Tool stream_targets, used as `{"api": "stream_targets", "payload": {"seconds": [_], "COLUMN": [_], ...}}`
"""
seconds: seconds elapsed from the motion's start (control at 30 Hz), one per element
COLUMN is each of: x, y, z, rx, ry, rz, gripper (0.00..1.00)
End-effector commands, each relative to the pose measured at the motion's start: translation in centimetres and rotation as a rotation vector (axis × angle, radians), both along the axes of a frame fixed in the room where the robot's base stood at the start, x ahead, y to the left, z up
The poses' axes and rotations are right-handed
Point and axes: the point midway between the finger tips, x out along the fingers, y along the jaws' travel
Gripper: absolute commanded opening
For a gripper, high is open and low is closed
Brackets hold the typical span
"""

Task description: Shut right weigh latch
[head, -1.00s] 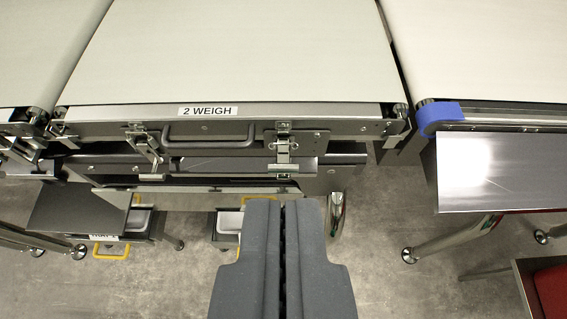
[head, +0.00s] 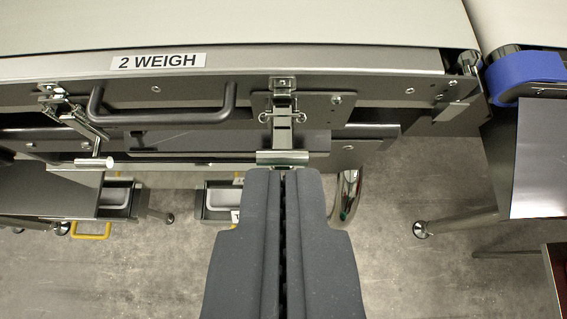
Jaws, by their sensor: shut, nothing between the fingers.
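The weigh section, labelled 2 WEIGH (head: 159,62), fills the upper part of the head view. The right weigh latch (head: 283,135) is on its front face, with a small catch at the top, a wire loop and a lever hanging down to a wide metal handle bar (head: 282,158). The left weigh latch (head: 78,118) hangs at a slant with its handle lower left. My gripper (head: 283,172) is shut and empty. Its tips appear just below the right latch's handle bar in the picture; I cannot tell whether they touch it.
A dark pull handle (head: 160,112) sits between the two latches. A blue part (head: 526,72) and a metal plate (head: 540,160) stand at the right. A curved metal leg (head: 347,192) is right of my gripper. Grey floor shows below.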

Motion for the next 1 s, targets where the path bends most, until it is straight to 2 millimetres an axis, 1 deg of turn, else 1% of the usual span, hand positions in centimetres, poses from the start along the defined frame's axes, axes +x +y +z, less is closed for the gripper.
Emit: {"api": "stream_targets", "payload": {"seconds": [0.17, 0.27, 0.6, 0.8, 1.0], "x": [0.7, 1.5, 4.9, 6.3, 7.5], "y": [0.0, 0.1, 0.1, 0.1, 0.0], "z": [-0.8, -1.4, -4.0, -5.1, -5.8], "rx": [0.000, 0.000, 0.000, 0.000, -0.001], "ry": [0.002, 0.001, 0.001, 0.002, -0.001], "rz": [0.000, 0.000, 0.001, 0.001, 0.001], "gripper": [0.00, 0.00, 0.00, 0.00, 0.00]}}
